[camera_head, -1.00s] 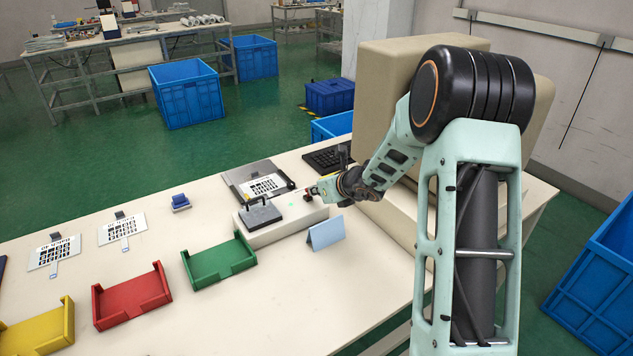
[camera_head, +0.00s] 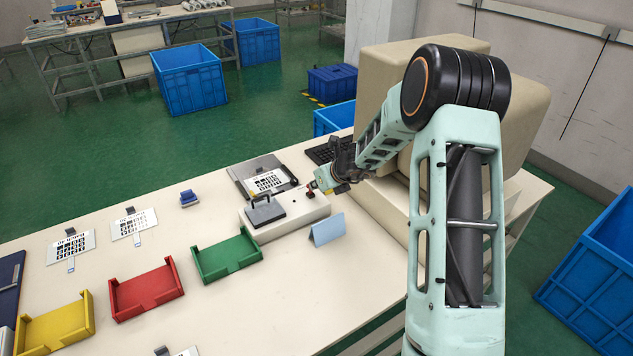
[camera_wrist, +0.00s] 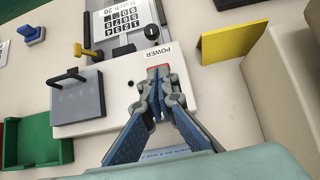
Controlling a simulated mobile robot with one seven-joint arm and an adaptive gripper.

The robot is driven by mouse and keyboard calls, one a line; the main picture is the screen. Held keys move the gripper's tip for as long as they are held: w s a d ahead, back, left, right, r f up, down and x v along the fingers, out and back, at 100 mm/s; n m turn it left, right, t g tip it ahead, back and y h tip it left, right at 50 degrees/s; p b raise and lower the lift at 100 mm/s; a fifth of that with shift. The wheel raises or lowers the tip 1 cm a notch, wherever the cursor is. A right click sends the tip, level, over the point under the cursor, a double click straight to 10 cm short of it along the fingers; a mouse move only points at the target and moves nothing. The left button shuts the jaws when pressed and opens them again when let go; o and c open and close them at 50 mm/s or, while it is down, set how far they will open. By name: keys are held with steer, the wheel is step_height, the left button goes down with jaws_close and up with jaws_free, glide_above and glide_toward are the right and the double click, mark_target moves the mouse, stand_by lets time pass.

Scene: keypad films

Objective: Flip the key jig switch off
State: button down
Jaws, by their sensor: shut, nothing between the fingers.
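The key jig is a white box (camera_head: 297,219) with a dark grey hinged plate and black handle (camera_head: 264,211) on top. Its switch (camera_head: 310,191), with a red tip, is at the box's right end, beside my gripper (camera_head: 316,187). In the wrist view, the POWER label is on the box (camera_wrist: 182,112) next to my gripper (camera_wrist: 158,76). The fingers are closed together and hold nothing. A red part of the switch (camera_wrist: 162,67) shows just past the fingertips, which partly hide it. I cannot tell whether they touch. A small round spot on the box (camera_wrist: 131,83) looks dark.
A keypad film (camera_head: 268,181) lies on a grey plate behind the jig. A light blue folded card (camera_head: 328,230) stands in front. Green (camera_head: 226,256), red (camera_head: 146,293) and yellow trays (camera_head: 57,330) line the table's left side. A beige housing (camera_head: 385,80) stands right.

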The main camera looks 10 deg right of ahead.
steer(key=shift+w+a+r+p, duration=0.3)
steer(key=shift+w+p, duration=0.25)
steer(key=shift+p, duration=0.75)
steer(key=shift+w, duration=0.1)
steer(key=shift+w+a+p, duration=0.3)
steer(key=shift+w+p, duration=0.15)
steer(key=shift+w, duration=0.25)
steer(key=shift+r, duration=0.15)
steer(key=shift+r+p, duration=0.7)
steer(key=shift+r, duration=0.05)
